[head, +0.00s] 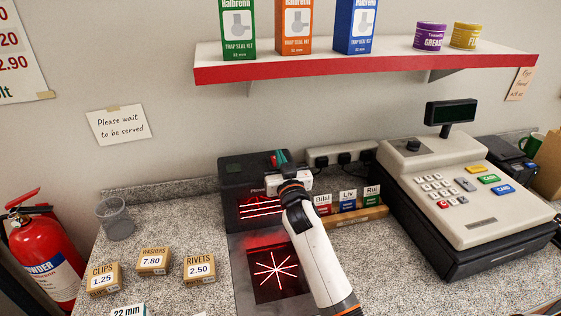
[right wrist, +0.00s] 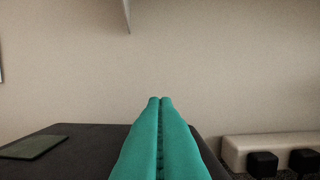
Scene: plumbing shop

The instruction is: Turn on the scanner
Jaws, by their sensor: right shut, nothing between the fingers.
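The scanner (head: 235,180) is a black box on the counter, with a grey plate and dark window in front of it. Red lines glow on its front face, and a red star of lines (head: 277,272) shows on the dark window. My right gripper (head: 279,157) is at the scanner's upper right edge, its teal fingers shut and empty. In the right wrist view the shut fingers (right wrist: 160,99) point over the scanner's black top (right wrist: 85,140), which has a dark green square at the left. Whether the fingers touch the scanner I cannot tell. My arm hides part of its right side. My left gripper is not in view.
A power strip (head: 330,155) with black plugs lies behind, right of the scanner. Small labelled boxes (head: 347,199) and a cash register (head: 465,205) stand to the right. A red-edged shelf (head: 370,66) hangs above. Price blocks (head: 153,261) and a cup (head: 116,219) are left.

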